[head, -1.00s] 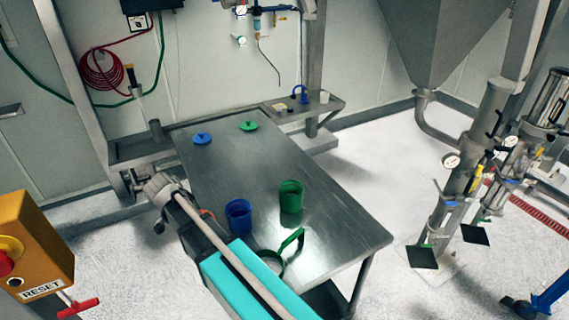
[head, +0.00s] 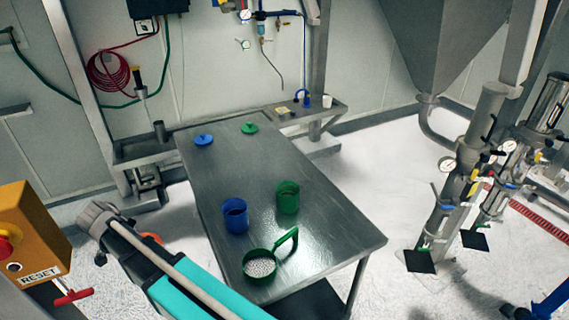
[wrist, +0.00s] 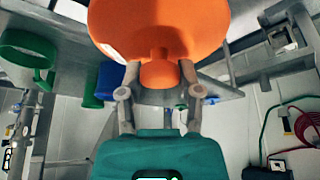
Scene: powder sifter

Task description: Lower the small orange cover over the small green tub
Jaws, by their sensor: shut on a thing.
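My gripper (wrist: 160,76) is shut on the knob of the orange cover (wrist: 160,25), which fills the top middle of the wrist view. In the head view only a sliver of orange (head: 152,238) shows behind my arm, left of the table; the gripper is hidden there. The green tub (head: 288,197) stands upright and uncovered on the table. It is apart from the orange cover. A green tub also shows in the wrist view (wrist: 91,87), left of my gripper.
A blue tub (head: 235,216) stands left of the green tub. A green handled sieve (head: 262,265) holding pale grains is at the table's near end. Blue (head: 203,140) and green (head: 250,128) lids lie toward the far end. The table's (head: 225,170) middle is clear.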

